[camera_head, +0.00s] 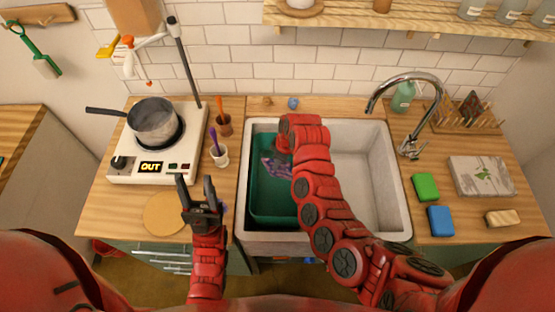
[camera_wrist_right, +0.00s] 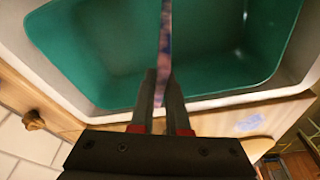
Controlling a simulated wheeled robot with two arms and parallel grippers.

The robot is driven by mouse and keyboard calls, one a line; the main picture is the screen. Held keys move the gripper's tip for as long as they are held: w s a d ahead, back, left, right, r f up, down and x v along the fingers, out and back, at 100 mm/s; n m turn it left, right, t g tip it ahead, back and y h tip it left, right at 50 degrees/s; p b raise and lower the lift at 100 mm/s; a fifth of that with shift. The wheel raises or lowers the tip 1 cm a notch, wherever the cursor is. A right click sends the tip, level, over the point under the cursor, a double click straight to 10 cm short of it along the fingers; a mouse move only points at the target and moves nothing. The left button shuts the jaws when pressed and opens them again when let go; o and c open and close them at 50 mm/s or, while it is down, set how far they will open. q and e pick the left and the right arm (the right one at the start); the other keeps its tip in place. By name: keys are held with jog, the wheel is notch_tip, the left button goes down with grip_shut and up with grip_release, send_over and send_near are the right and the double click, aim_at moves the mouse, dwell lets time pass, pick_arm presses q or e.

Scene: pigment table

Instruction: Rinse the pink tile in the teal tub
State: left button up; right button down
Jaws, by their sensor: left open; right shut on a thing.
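The teal tub (camera_head: 268,205) sits in the left part of the white sink; it fills much of the right wrist view (camera_wrist_right: 100,62). My right arm reaches over the sink, and its upper links hide the right gripper in the head view. In the right wrist view, my right gripper (camera_wrist_right: 160,76) is shut on the thin, pinkish-purple tile (camera_wrist_right: 165,40), seen edge-on. In the head view the tile (camera_head: 275,167) shows as a purple patterned patch within the tub's outline. I cannot tell whether it touches water. My left gripper (camera_head: 196,187) is open and empty left of the sink.
A hot plate (camera_head: 150,178) with a pot (camera_head: 152,122) stands at the left. A round wooden board (camera_head: 164,214) lies near my left gripper. A faucet (camera_head: 408,147) and green (camera_head: 425,187) and blue (camera_head: 440,221) blocks are right of the sink. The right basin is empty.

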jog(key=shift+s+d+b+x, duration=0.1)
jog(key=shift+d+b+x, duration=0.1)
jog(key=shift+b+x, duration=0.6)
jog(key=shift+s+d+b+x, duration=0.15)
jog(key=shift+b+x, duration=0.35)
jog(key=shift+x, duration=0.65)
jog(key=shift+d+b+x, duration=0.25)
jog(key=shift+b+x, duration=0.4)
jog(key=shift+x, duration=0.3)
jog(key=p+v, duration=0.2)
jog(key=a+p+v, duration=0.1)
jog(key=p+v, duration=0.1)
jog(key=v, duration=0.1)
jog(key=shift+w+r, duration=0.15)
jog(key=shift+r, duration=0.25)
jog(key=w+a+p+v, duration=0.1)
jog(key=p+v, duration=0.4)
jog(key=v, duration=0.2)
send_over(277, 177)
jog(key=shift+w+r, duration=0.25)
jog(key=shift+a+v, duration=0.25)
jog(key=shift+v, duration=1.05)
jog(key=shift+w, duration=0.1)
dwell(0.7)
jog(key=shift+w+r, duration=0.1)
jog(key=shift+r, duration=0.45)
jog(key=shift+a+v, duration=0.2)
jog(key=shift+v, duration=1.25)
jog(key=shift+r, duration=0.1)
